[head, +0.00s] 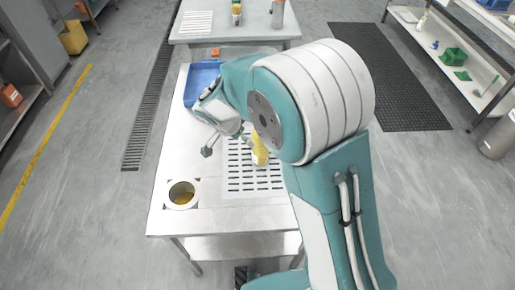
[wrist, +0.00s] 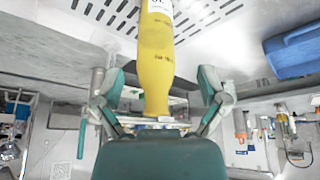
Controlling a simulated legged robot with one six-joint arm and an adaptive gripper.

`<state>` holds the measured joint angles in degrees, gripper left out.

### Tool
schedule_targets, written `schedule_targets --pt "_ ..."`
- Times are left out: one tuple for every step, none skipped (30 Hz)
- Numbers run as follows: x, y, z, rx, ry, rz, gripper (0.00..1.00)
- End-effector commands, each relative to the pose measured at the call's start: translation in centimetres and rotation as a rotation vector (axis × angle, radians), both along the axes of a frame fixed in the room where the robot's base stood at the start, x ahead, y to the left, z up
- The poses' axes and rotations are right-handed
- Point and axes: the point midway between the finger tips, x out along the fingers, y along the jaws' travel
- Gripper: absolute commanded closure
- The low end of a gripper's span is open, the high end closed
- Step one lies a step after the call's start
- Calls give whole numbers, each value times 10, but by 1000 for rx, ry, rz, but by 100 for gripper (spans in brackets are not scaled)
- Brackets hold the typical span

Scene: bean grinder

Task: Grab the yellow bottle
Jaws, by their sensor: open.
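The yellow bottle (head: 260,155) stands upright on the perforated part of the metal table, partly hidden by my arm in the head view. In the wrist view the yellow bottle (wrist: 156,50) appears upside down, with a white label and its narrow end toward my gripper. My gripper (wrist: 160,84) is open, with one finger on each side of the bottle's narrow end and visible gaps beside it. In the head view my gripper (head: 226,140) is at the bottle's left, and part of it is hidden by my arm.
The metal table (head: 172,145) holds a round container (head: 182,194) with brownish contents at the front left. A blue tray (head: 202,80) is at its back left; it also shows in the wrist view (wrist: 297,48). Another table (head: 250,28) with bottles stands behind.

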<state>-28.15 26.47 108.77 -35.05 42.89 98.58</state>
Motion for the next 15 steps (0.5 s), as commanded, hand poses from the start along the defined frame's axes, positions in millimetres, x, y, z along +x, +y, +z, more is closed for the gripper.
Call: schedule_targets --pt "7 -9 0 1 -1 -6 7" --pt "11 -14 0 2 0 -6 7" --pt "14 -19 1 3 0 -5 7" --pt "16 -22 1 3 0 -5 7" --pt "18 -24 1 4 0 -4 7" --pt "20 -26 1 4 0 -3 7" --pt "21 -27 1 4 0 -2 7" --pt "22 -28 1 4 0 -2 7" --pt "24 -29 1 4 -1 -2 7" --pt "25 -29 1 3 0 -2 7" --pt "27 -30 1 3 -1 -3 7" --pt "30 -33 1 1 -1 -4 7" --pt "33 -35 1 0 0 -3 7" --pt "36 -38 1 0 0 -4 7" --pt "41 -43 1 0 0 -4 7"
